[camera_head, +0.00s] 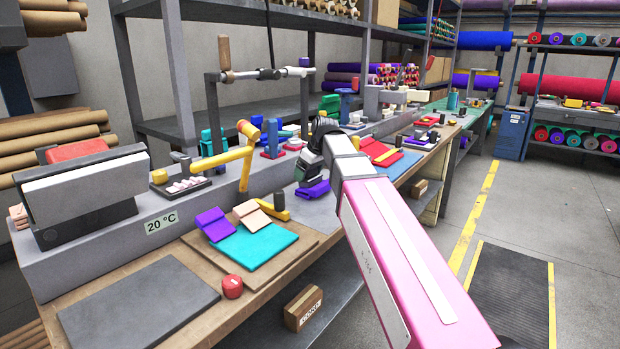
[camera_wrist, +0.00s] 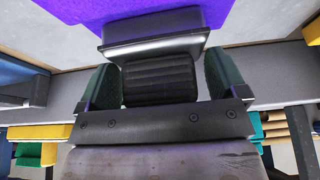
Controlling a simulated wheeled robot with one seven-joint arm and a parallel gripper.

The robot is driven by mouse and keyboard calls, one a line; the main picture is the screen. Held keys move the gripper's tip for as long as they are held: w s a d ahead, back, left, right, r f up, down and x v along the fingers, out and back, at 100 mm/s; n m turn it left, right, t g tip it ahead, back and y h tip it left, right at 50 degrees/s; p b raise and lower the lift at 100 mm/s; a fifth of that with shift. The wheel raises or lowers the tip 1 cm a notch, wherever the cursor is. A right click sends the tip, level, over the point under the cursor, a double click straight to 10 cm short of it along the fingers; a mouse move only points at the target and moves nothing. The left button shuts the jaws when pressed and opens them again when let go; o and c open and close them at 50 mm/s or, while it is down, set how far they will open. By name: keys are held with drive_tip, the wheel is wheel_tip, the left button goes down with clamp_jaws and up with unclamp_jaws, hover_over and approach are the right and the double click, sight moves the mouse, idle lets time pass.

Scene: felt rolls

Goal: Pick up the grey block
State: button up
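The grey block (camera_wrist: 155,36) shows at the top middle of the wrist view, with a dark ribbed part (camera_wrist: 160,80), like a grip, on its near side. A purple piece lies behind it in that view. My gripper (camera_wrist: 161,78) has its two dark green fingers on either side of the ribbed part, close to it; firm contact on both sides does not show. In the head view my gripper (camera_head: 309,168) is low over the bench, just above a purple folded piece (camera_head: 313,190). The grey block cannot be made out there.
A yellow-armed tool (camera_head: 225,158) stands left of my gripper. A teal sheet (camera_head: 255,243) with purple and beige pieces lies nearer, beside a red round item (camera_head: 232,286). A grey mat (camera_head: 140,305) is clear at front left. Red and blue sheets lie right, behind my arm.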

drive_tip(key=c, duration=0.7)
drive_tip(key=shift+r, duration=0.1)
wheel_tip(320, 180, up, 10)
drive_tip(key=shift+f, duration=0.1)
